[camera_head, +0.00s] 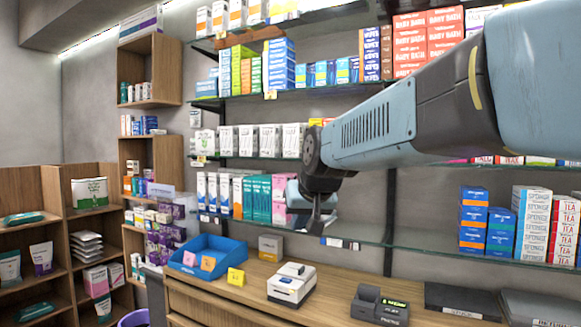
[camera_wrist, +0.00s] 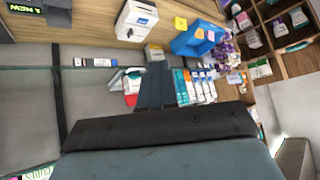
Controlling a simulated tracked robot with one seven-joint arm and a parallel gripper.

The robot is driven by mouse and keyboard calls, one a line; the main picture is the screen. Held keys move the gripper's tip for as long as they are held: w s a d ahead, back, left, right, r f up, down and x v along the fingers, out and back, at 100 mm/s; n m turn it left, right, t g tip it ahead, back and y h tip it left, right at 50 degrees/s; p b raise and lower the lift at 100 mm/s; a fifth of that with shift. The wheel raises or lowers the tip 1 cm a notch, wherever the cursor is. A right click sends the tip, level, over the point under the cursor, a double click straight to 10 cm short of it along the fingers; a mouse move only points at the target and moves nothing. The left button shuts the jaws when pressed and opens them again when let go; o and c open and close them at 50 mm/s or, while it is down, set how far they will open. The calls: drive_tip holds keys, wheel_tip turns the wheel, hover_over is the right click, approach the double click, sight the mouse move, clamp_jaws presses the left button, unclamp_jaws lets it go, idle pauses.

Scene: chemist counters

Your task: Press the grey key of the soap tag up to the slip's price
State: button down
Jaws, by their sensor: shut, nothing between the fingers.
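My gripper (camera_head: 316,224) hangs at the edge of the lower glass shelf, above the counter, with its fingers together and empty. In the wrist view the closed fingers (camera_wrist: 155,86) point toward the counter. A small black-and-white tag strip (camera_head: 341,243) sits on the shelf edge just right of and below my gripper; it also shows in the wrist view (camera_wrist: 94,62), apart from the fingers. Whether it is the soap tag, its grey key and its digits are too small to tell. I cannot single out the slip; a yellow card (camera_head: 236,277) stands on the counter, its writing unreadable.
A blue tray (camera_head: 207,272) with small cards, a white device (camera_head: 292,284) and a black device with a green display (camera_head: 380,306) stand on the wooden counter (camera_head: 240,306).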

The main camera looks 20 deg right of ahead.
drive_tip(key=w+d+r+m+t+h, duration=0.1)
drive_tip(key=w+d+r, duration=0.4)
drive_tip(key=w+d, duration=0.1)
drive_tip(key=w+d+r+m+t+h, duration=0.1)
drive_tip(key=w+d+r+m+t, duration=0.1)
drive_tip(key=w+d+r, duration=0.3)
drive_tip(key=w+d, duration=0.1)
drive_tip(key=w, duration=0.3)
drive_tip(key=shift+w+d+h, duration=0.2)
drive_tip(key=shift+w+h, duration=0.1)
drive_tip(key=w+d, duration=0.5)
drive_tip(key=d, duration=0.2)
drive_tip(key=shift+w, duration=0.2)
drive_tip(key=shift+w, duration=0.1)
idle(1.4)
drive_tip(key=shift+w+d, duration=0.2)
drive_tip(key=shift+d, duration=0.05)
drive_tip(key=shift+w+d, duration=0.25)
drive_tip(key=shift+d, duration=0.1)
idle(1.0)
drive_tip(key=shift+s+a, duration=0.55)
drive_tip(key=shift+a, duration=0.15)
